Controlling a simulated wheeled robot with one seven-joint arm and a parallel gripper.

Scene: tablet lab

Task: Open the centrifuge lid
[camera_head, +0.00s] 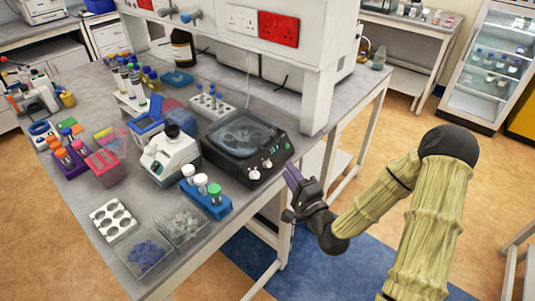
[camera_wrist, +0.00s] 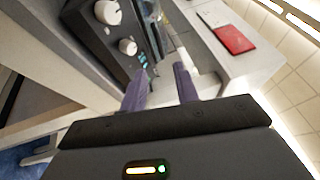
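The centrifuge (camera_head: 240,170) is a black box with two white knobs and a small display on its front, near the bench's right edge. Its dark, see-through lid (camera_head: 238,133) lies flat on top and looks closed. In the wrist view, the centrifuge's knobbed front (camera_wrist: 118,50) is at the upper left, and its lid is mostly out of sight. My gripper (camera_head: 290,177) is off the bench's edge, right of the centrifuge's front corner and apart from it. In the wrist view, its two purple fingers (camera_wrist: 160,88) are apart with nothing between them.
A blue tube rack (camera_head: 207,200) and a grey-white device (camera_head: 168,158) stand left of the centrifuge. A white shelf upright (camera_head: 320,90) with a red socket plate (camera_head: 278,29) rises behind it to the right. The floor (camera_head: 345,265) beside the bench is clear.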

